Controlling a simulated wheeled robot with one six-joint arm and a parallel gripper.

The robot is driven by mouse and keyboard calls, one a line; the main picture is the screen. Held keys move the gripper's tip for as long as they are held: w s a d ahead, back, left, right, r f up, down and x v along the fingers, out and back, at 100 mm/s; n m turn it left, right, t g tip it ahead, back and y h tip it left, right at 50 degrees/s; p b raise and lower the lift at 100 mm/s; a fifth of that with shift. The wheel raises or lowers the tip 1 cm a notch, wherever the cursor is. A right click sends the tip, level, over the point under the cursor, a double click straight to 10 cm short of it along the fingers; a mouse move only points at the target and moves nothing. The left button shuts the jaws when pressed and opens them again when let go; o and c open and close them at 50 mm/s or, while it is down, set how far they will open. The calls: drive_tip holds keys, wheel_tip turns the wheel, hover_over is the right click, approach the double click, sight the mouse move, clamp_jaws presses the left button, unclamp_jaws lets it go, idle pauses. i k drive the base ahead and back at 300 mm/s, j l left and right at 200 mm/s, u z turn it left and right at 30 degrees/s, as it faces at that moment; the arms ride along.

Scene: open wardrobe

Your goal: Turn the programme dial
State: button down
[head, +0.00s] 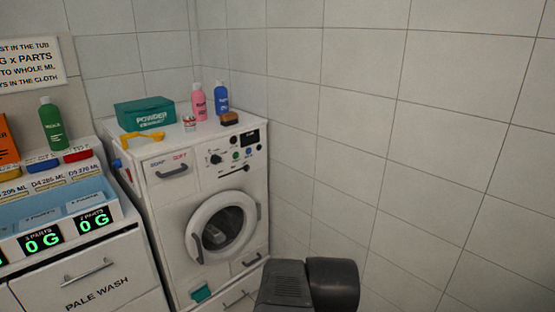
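A white washing machine (183,222) stands in the tiled corner. A round black knob (215,159), which looks like the programme dial, is on its upper front, right of the drawer marked SOAP and SOFT (172,172). Its pointer is too small to read. A dark slider or lever (233,175) sits below it, and small coloured buttons (236,155) and a dark display (249,138) are to the right. My gripper is not in view; only dark links of my arm show at the bottom, in front of and below the machine.
On the machine top stand a green powder box (145,114), a yellow scoop (142,136), a pink bottle (199,103), a blue bottle (221,97) and a brown block (229,118). The round door (192,228) looks shut. A counter with scales (95,220) adjoins at left.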

sight(215, 160)
drive_tip(key=i+l+z, duration=0.15)
drive_tip(key=i, duration=0.8)
